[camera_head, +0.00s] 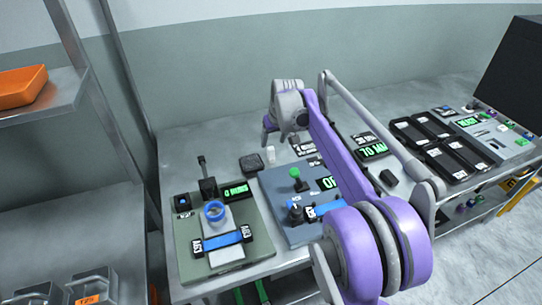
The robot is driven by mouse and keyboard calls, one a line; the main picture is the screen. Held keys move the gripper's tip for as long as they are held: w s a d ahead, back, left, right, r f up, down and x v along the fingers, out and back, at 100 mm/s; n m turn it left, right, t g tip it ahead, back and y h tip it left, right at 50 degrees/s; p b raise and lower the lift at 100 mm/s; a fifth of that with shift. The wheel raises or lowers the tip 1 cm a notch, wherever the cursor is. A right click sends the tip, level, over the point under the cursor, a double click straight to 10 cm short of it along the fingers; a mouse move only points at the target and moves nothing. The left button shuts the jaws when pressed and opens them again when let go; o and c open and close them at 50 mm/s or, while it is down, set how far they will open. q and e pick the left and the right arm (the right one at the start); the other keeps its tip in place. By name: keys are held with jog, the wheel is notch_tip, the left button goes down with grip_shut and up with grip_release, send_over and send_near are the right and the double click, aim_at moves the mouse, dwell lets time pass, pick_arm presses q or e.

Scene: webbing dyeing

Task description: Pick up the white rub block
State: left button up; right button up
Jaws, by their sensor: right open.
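A small white block (271,155), which looks like the white rub block, stands on the grey metal table (180,150) towards the back. My right gripper (272,131) is open above and just behind it in the picture, with its fingers pointing down. The block shows below the fingertips and appears apart from them; the exact gap is hard to tell. My purple and grey right arm reaches in from the lower right and hides part of the table. My left gripper is not in view.
A dark square pad (251,163) lies just left of the block. A green-grey device (185,245) with a blue ring and a blue-grey device (275,190) with a green knob stand in front. Black trays (455,160) are at right. An orange bin (22,86) sits on a left shelf.

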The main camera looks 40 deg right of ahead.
aim_at(271, 148)
jog(key=x, duration=0.4)
jog(key=shift+w+f, duration=0.1)
jog(key=shift+f, duration=0.25)
jog(key=shift+c, duration=0.2)
grip_shut()
